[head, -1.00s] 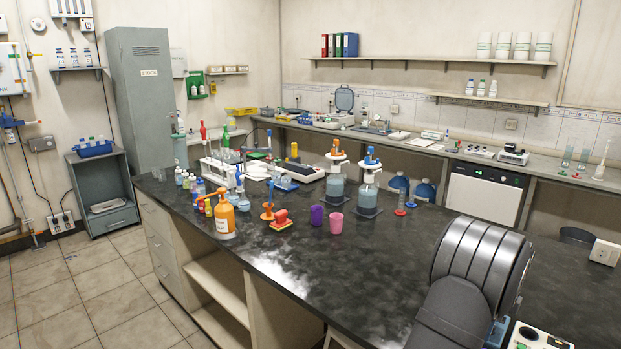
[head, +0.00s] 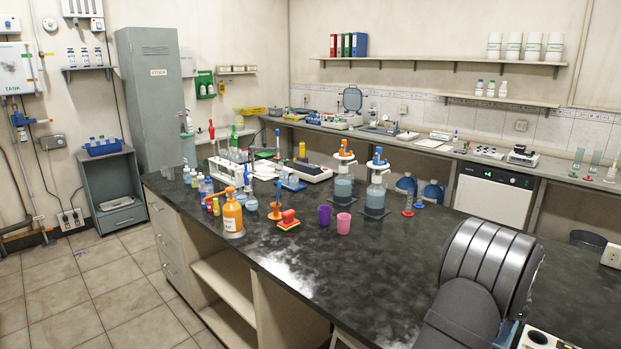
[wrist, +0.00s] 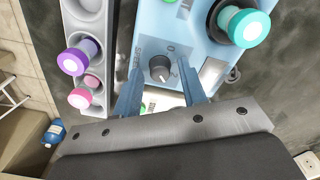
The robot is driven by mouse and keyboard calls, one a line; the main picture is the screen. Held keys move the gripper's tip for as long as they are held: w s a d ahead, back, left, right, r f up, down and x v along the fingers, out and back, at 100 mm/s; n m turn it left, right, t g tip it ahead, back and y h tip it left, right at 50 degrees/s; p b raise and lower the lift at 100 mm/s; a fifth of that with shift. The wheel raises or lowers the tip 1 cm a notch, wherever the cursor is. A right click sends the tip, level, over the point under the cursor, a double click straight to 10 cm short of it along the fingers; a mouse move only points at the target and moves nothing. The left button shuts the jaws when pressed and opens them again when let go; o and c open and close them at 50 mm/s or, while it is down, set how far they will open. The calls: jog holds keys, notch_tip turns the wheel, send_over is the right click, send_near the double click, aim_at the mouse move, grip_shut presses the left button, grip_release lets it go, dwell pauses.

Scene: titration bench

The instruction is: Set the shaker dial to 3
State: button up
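The shaker (wrist: 143,22) is a light blue box in the wrist view. Its dark grey round dial (wrist: 160,69) sits on the face beside the word SPEED, with the marks 0 and 2 readable near it. I cannot tell which mark the dial points to. My gripper (wrist: 160,84) has its two blue fingers apart, one on each side of the dial. I cannot tell whether they touch it. In the head view my arm's dark links hide the shaker and the gripper.
A grey rack (wrist: 88,20) with purple-capped (wrist: 76,60) and pink-capped (wrist: 80,98) vials stands left of the shaker. A teal-capped vessel (wrist: 248,27) is at its upper right. In the head view, bottles, pump dispensers and cups (head: 343,227) crowd the bench's far half; its near middle is clear.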

jog(key=c, duration=0.5)
jog(key=m, duration=0.6)
jog(key=o, duration=1.3)
jog(key=shift+r, duration=0.1)
jog(key=shift+r, duration=3.4)
